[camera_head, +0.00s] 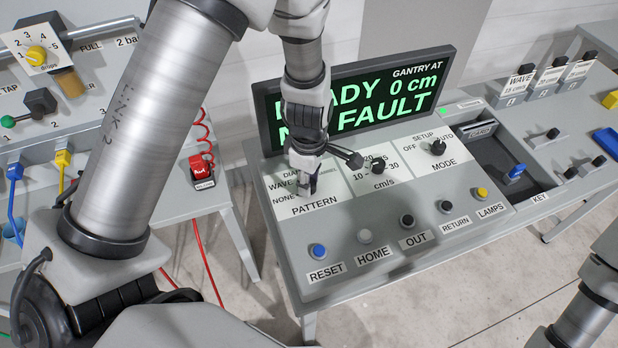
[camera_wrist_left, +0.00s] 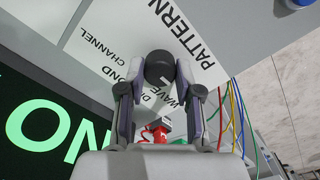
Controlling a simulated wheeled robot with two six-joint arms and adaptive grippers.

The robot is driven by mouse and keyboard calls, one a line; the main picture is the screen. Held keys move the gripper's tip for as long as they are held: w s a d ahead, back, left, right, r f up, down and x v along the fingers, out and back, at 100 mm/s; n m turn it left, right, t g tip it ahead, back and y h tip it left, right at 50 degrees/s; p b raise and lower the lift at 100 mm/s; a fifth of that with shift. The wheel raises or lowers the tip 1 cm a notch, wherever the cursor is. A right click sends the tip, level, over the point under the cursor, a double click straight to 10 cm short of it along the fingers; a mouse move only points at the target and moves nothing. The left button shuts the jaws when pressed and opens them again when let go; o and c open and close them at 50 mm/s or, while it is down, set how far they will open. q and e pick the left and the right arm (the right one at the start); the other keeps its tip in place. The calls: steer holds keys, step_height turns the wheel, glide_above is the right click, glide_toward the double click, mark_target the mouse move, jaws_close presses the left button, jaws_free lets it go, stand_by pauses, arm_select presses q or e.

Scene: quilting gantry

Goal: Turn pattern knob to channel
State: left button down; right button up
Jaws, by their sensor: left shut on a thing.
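My left gripper (camera_head: 306,188) reaches down onto the PATTERN dial (camera_head: 317,207) at the left of the console. In the left wrist view its two fingers are shut on the black pattern knob (camera_wrist_left: 160,68), one finger on each side. The labels NONE, WAVE, DIAMOND and CHANNEL surround the knob, partly hidden by the gripper. The CHANNEL label (camera_wrist_left: 97,45) shows in the left wrist view. I cannot tell which label the knob points at. My right gripper is not in view; only part of the right arm shows at the lower right.
The display (camera_head: 385,98) stands behind the dials, reading 0 cm and partly covered by my left arm. The cm/s knob (camera_head: 378,166) and MODE knob (camera_head: 437,148) lie to the right. Several push buttons, including blue RESET (camera_head: 318,251), line the front. A card slot (camera_head: 483,130) is farther right.

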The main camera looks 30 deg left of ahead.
arm_select(q)
steer(key=shift+f+m, duration=0.1)
steer(key=shift+m, duration=0.3)
steer(key=shift+s+m, duration=0.1)
steer(key=shift+m, duration=0.8)
steer(key=m, duration=0.3)
steer(key=shift+m, duration=0.4)
steer(key=m+b, duration=0.1)
steer(key=m, duration=0.5)
steer(key=shift+f, duration=0.1)
steer(key=m+b, duration=0.1)
steer(key=m, duration=0.2)
steer(key=shift+m, duration=0.4)
steer(key=m+b, duration=0.1)
steer(key=m, duration=0.2)
steer(key=shift+m, duration=0.4)
steer(key=m+b, duration=0.1)
steer(key=m, duration=0.2)
steer(key=shift+m+b, duration=0.35)
steer(key=shift+m, duration=1.65)
